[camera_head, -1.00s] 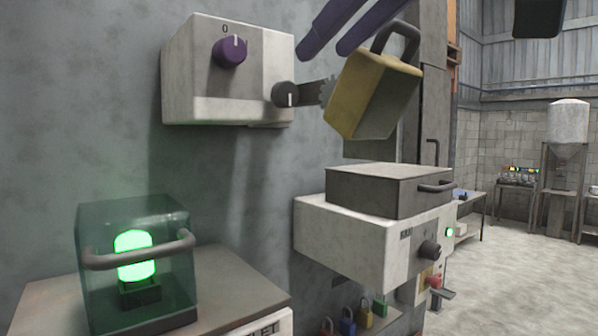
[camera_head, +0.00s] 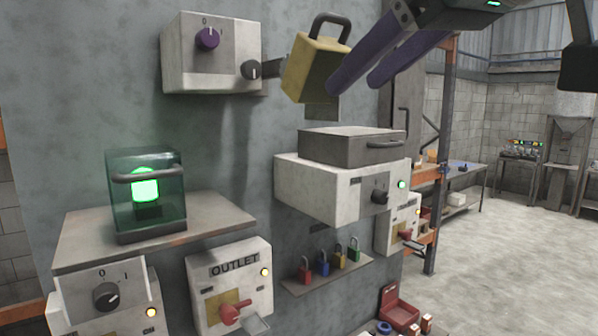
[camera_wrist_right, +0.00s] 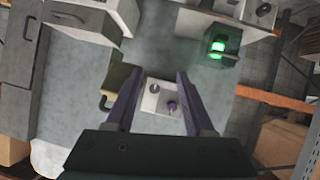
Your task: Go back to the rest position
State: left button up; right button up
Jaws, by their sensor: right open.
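My right gripper (camera_head: 352,85) comes in from the top right of the head view, its two purple fingers apart and nothing between them. In the right wrist view the fingers (camera_wrist_right: 165,103) are also spread. A large yellow padlock (camera_head: 308,68) with a dark shackle hangs by the right side of the white switch box (camera_head: 176,70). The left fingertip overlaps the padlock's edge in the head view; whether they touch I cannot tell. The padlock also shows left of the fingers in the wrist view (camera_wrist_right: 119,79). My left gripper is not in view.
A green lit lamp in a glass case (camera_head: 147,216) stands on a shelf (camera_head: 205,217). A white box (camera_head: 320,185) with a grey lid is below the padlock. Several small padlocks (camera_head: 322,268) line a rack. An OUTLET box (camera_head: 229,285) is lower down. Open floor lies right.

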jog(key=s+d+f+m+g+h, duration=0.1)
jog(key=s+d+f, duration=0.15)
jog(key=f, duration=0.45)
jog(key=s+d+f+m+g+h, duration=0.15)
jog(key=s+f, duration=0.25)
jog(key=f, duration=0.4)
jog(key=s+d+f+m+g+h, duration=0.1)
jog(key=s+d+f, duration=0.1)
jog(key=s+f, duration=0.35)
jog(key=s+d+f+m+g+h, duration=0.1)
jog(key=s+d+f+g, duration=0.1)
jog(key=s+f, duration=0.3)
jog(key=s+d+f+m+g+h, duration=0.1)
jog(key=s+d+f+g, duration=0.1)
jog(key=s+f, duration=0.4)
jog(key=s+d, duration=0.1)
jog(key=s, duration=0.3)
jog(key=shift+d, duration=0.4)
jog(key=shift+f, duration=0.15)
